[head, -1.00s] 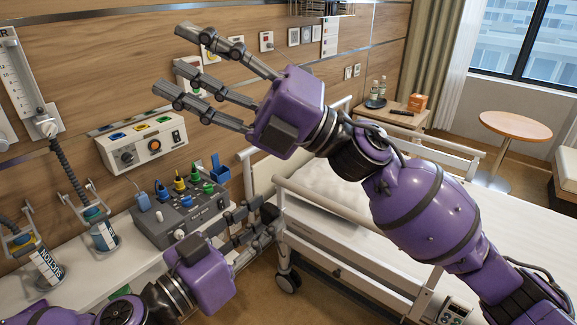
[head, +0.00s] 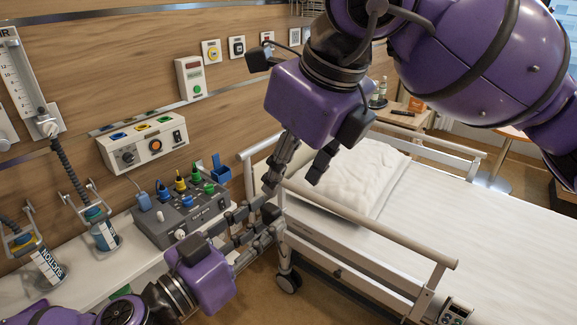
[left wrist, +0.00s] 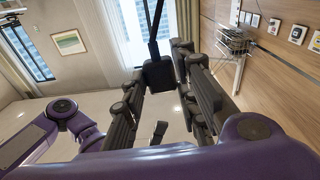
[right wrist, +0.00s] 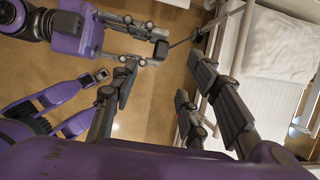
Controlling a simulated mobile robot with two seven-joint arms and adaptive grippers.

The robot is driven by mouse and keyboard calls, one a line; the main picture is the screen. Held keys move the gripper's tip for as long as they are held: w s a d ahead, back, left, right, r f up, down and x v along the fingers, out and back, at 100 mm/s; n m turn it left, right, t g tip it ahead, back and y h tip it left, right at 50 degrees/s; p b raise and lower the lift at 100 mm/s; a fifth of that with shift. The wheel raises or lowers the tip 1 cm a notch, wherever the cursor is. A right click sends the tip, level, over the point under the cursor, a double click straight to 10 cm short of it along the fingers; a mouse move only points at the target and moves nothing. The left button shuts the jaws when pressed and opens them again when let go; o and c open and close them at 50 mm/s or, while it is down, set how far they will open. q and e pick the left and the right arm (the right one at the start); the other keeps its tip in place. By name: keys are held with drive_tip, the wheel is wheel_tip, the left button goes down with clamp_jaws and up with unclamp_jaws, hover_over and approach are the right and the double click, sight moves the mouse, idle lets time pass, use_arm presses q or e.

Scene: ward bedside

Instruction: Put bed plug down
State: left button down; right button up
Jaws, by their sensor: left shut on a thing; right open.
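The bed plug is a small black block (head: 271,212) at the fingertips of my left gripper (head: 258,222), beside the bed's head end. It shows clearly in the left wrist view (left wrist: 160,73), between the fingers, with a dark cord rising from it. My left gripper is shut on it. In the right wrist view the plug (right wrist: 160,49) is held in the air, and its thin cord runs toward the bed frame. My right gripper (head: 295,178) is open and empty, pointing down just above the plug. In the right wrist view its fingers (right wrist: 160,85) are spread apart below the plug.
A grey unit (head: 185,218) with coloured connectors stands on the white counter (head: 95,275) left of the grippers. A white outlet box (head: 146,146) is on the wall. The bed (head: 440,205) with its rail (head: 370,228) lies right. Suction jars (head: 104,236) stand at left.

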sight(272, 210)
drive_tip(key=x, duration=1.2)
drive_tip(key=shift+s, duration=0.1)
drive_tip(key=shift+c, duration=0.2)
clamp_jaws()
use_arm(q)
drive_tip(key=c, duration=1.3)
unclamp_jaws()
use_arm(e)
drive_tip(key=shift+r, duration=0.1)
